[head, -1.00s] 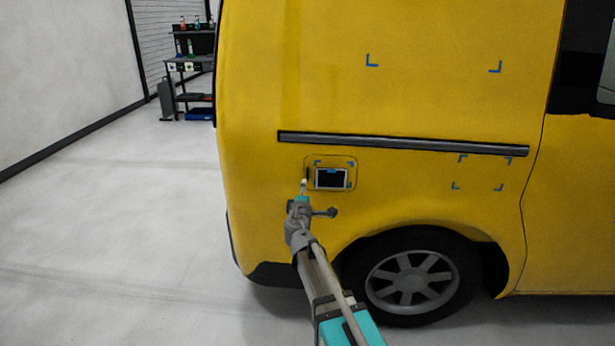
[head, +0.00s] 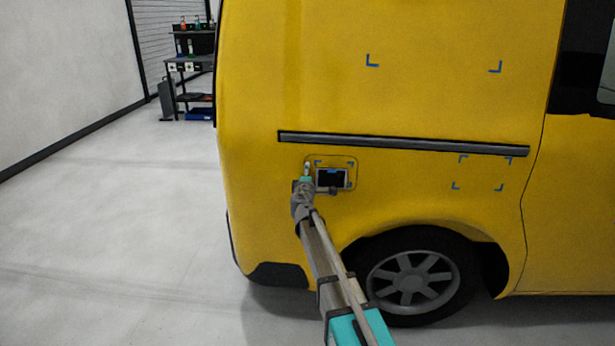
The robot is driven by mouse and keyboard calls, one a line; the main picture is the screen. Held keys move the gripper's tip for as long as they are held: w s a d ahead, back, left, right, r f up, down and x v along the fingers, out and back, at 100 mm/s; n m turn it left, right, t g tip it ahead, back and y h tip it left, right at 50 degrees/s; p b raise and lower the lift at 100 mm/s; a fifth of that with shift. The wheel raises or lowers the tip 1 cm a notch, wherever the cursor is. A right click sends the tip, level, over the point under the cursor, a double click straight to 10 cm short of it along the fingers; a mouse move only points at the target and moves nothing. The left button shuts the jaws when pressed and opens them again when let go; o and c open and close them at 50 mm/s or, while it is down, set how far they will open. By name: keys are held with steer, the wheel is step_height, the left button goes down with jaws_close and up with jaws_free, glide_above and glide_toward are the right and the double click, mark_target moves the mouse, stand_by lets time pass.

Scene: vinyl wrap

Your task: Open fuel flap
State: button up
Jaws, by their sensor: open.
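The fuel flap (head: 342,164) is a rounded rectangular outline in the side of the yellow van, below the dark rail. It lies flush with the body and looks closed. My gripper (head: 307,170) is at the left edge of the flap, left of the panel, and open. It covers the flap's left edge, so I cannot tell whether it touches the surface.
The van's dark rail (head: 402,144) runs just above the flap. The rear wheel (head: 412,280) is below and to the right. Blue corner marks (head: 481,172) show further right. A shelf rack (head: 190,72) stands far back at the left. The floor (head: 120,220) at left is clear.

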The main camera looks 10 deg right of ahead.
steer(key=c, duration=1.3)
steer(key=shift+o, duration=0.2)
steer(key=shift+a, duration=0.15)
